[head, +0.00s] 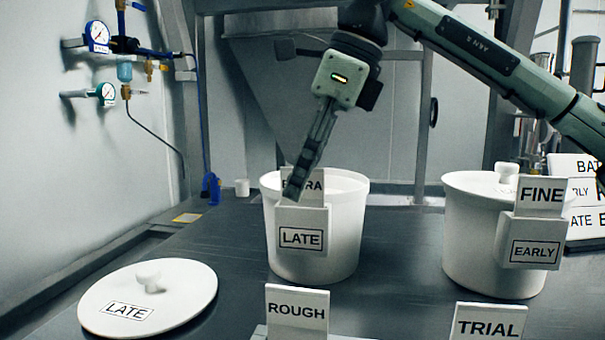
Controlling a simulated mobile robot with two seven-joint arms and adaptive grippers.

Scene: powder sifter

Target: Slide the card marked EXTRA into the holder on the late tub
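The late tub (345,235) is white, open at the top, and stands mid-table with a LATE label on its front holder (301,215). The EXTRA card (315,189) is upright at the top of this holder, its lower edge meeting or behind the holder's front; how deep it sits I cannot tell. The far finger is hidden. My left gripper is not in view.
The early tub (480,245), lidded, holds the FINE card (541,195) at right. The LATE lid (180,295) lies front left. A ROUGH card (297,312) and a TRIAL card (489,323) stand at the front. A sign (585,225) stands behind the early tub.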

